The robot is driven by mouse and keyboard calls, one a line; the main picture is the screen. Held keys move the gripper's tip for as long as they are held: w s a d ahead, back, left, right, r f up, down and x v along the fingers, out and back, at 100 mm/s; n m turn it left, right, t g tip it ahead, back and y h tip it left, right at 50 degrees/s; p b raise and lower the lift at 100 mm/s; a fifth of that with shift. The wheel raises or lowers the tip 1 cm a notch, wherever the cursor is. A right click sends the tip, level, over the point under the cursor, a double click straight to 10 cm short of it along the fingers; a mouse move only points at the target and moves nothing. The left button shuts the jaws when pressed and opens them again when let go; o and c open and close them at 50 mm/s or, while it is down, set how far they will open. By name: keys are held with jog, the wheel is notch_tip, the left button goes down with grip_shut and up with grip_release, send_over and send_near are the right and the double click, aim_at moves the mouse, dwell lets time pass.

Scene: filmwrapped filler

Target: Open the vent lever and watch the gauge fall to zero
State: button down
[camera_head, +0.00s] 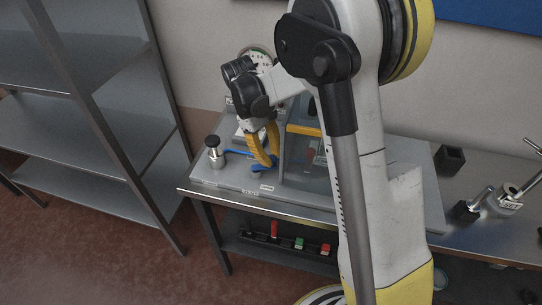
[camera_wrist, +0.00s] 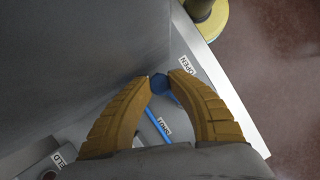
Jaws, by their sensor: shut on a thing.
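The vent lever (camera_wrist: 159,84) is blue, with a round knob and a thin rod. My gripper (camera_wrist: 160,79) has its two yellow fingertips on either side of the knob, shut on it. The rod runs back between the fingers past a small label (camera_wrist: 165,127). A label reading OPEN (camera_wrist: 187,66) lies just beyond the right fingertip. In the head view the blue lever (camera_head: 238,153) shows beside my gripper (camera_head: 267,165), low over the bench plate. The gauge (camera_head: 262,51) is at the back, mostly hidden behind my arm, and its needle cannot be read.
A black-topped metal knob (camera_head: 213,148) stands left of the lever. A grey upright panel (camera_wrist: 80,60) is close beside my fingers. A metal shelf rack (camera_head: 95,110) stands at the left. Metal fittings (camera_head: 505,200) and a dark block (camera_head: 449,159) are on the right.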

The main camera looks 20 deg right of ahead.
jog(key=c, duration=1.2)
grip_release()
